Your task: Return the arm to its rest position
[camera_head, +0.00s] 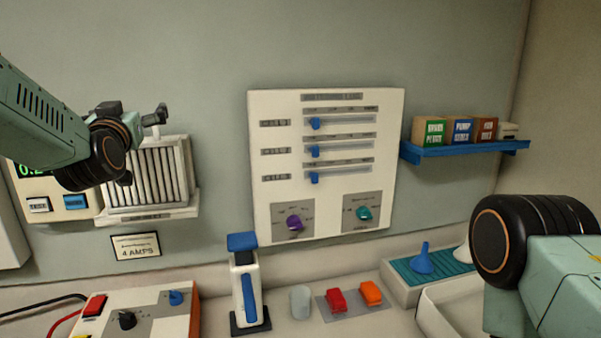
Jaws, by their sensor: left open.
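My left arm (45,115) comes in from the upper left, its dark wrist in front of the wall. My left gripper (152,118) is open and empty, in front of the top of a ribbed white unit (150,180). It is partly hidden behind its own wrist. My right arm (560,270) shows at the lower right as a pale green link and a black joint. Its gripper is out of view.
A white wall panel (262,180) has blue sliders and two knobs. A blue shelf (465,149) holds small boxes.

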